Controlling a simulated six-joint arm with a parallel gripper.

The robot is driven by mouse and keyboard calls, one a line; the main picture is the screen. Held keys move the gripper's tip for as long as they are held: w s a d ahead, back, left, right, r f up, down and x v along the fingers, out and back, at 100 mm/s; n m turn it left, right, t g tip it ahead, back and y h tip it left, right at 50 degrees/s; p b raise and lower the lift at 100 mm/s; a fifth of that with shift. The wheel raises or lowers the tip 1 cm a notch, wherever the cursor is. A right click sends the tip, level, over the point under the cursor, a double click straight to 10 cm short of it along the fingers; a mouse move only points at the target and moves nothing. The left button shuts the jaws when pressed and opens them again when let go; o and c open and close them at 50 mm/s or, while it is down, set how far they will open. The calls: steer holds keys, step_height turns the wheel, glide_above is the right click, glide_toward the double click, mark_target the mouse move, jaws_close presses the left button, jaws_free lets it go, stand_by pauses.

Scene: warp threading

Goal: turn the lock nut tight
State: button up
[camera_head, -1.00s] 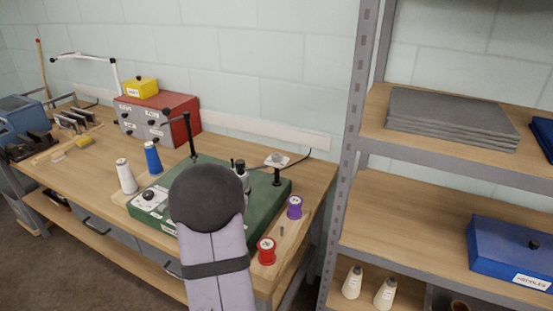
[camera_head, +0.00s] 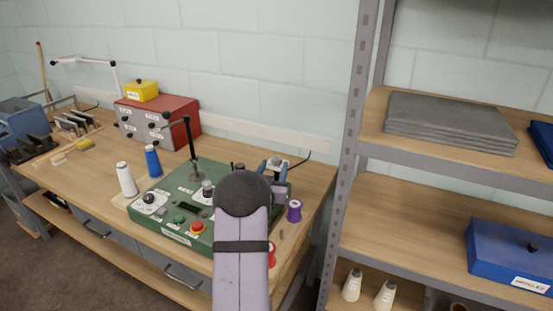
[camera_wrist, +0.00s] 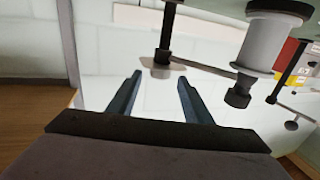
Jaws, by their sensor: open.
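My gripper (camera_head: 273,165) is open and empty at the right rear of the green machine (camera_head: 170,218). Its two blue fingers also show in the wrist view (camera_wrist: 159,80), pointing at the end of a dark post (camera_wrist: 168,28). A dark, wider piece (camera_wrist: 161,70) sits on that end beside a thin plate; it looks like the lock nut, but I cannot be sure. It lies between the lines of the fingers, in front of or just at their tips; contact cannot be told. In the head view my gripper and arm hide most of the post.
A grey cylinder with a dark knob (camera_wrist: 240,92) hangs close right of the fingers in the wrist view. A purple spool (camera_head: 294,211) and a partly hidden red spool (camera_head: 271,254) stand near my arm. A black upright (camera_head: 190,143) rises from the machine. A shelf post (camera_head: 350,155) is right.

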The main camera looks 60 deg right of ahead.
mark_target(274, 161)
steer(key=shift+p+x, duration=0.8)
steer(key=shift+x, duration=1.8)
steer(key=c, duration=1.1)
steer(key=shift+g+b, duration=0.3)
steer(key=shift+b, duration=0.05)
steer(key=shift+w+m+g+h+b, duration=0.1)
steer(key=shift+m+g+h+b, duration=0.2)
steer(key=shift+m+g+b, duration=0.3)
steer(key=shift+o, duration=0.2)
steer(key=shift+r+m+g, duration=0.15)
steer(key=shift+m+g, duration=0.75)
steer(key=shift+g, duration=0.5)
